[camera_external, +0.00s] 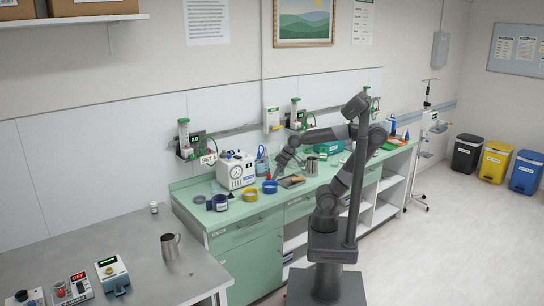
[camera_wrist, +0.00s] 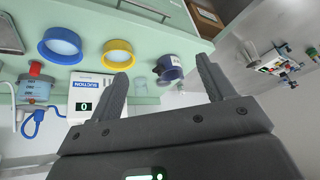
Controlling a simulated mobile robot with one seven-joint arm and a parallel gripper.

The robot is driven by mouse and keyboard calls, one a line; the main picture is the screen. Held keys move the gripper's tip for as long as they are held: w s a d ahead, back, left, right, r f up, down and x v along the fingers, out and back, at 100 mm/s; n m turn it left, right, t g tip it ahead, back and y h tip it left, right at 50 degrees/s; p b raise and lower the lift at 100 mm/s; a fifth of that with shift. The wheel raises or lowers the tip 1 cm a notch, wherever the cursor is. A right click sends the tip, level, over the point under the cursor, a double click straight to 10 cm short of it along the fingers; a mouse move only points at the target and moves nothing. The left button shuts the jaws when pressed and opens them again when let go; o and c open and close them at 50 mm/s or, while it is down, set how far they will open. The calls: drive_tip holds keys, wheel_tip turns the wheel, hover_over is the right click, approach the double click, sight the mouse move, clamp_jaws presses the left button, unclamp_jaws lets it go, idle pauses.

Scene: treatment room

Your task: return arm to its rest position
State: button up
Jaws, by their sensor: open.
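My arm stands in front of the green counter (camera_external: 195,188) and reaches left over it. My gripper (camera_external: 282,168) hangs over the counter, above the area near a blue ring-shaped dish (camera_external: 270,187). In the wrist view my gripper (camera_wrist: 162,68) has its two fingers wide apart with nothing between them. Beyond the fingers are the blue dish (camera_wrist: 47,52), a yellow ring-shaped dish (camera_wrist: 104,52) and a dark blue container (camera_wrist: 170,72). The fingers appear clear of these things.
A white boxy device (camera_external: 236,171) stands left of my gripper. A grey table (camera_external: 140,240) is at the left front. The floor at the right (camera_external: 450,240) is clear.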

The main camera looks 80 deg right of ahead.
drive_tip(key=shift+s+a+f+n, duration=0.1)
drive_tip(key=shift+s+f+n, duration=0.05)
drive_tip(key=shift+s, duration=0.35)
drive_tip(key=shift+s+a+f+n, duration=0.1)
drive_tip(key=shift+s+a+f, duration=0.1)
drive_tip(key=shift+s, duration=0.35)
drive_tip(key=shift+s+a+f+n, duration=0.1)
drive_tip(key=shift+s+f+n, duration=0.05)
drive_tip(key=shift+s, duration=0.35)
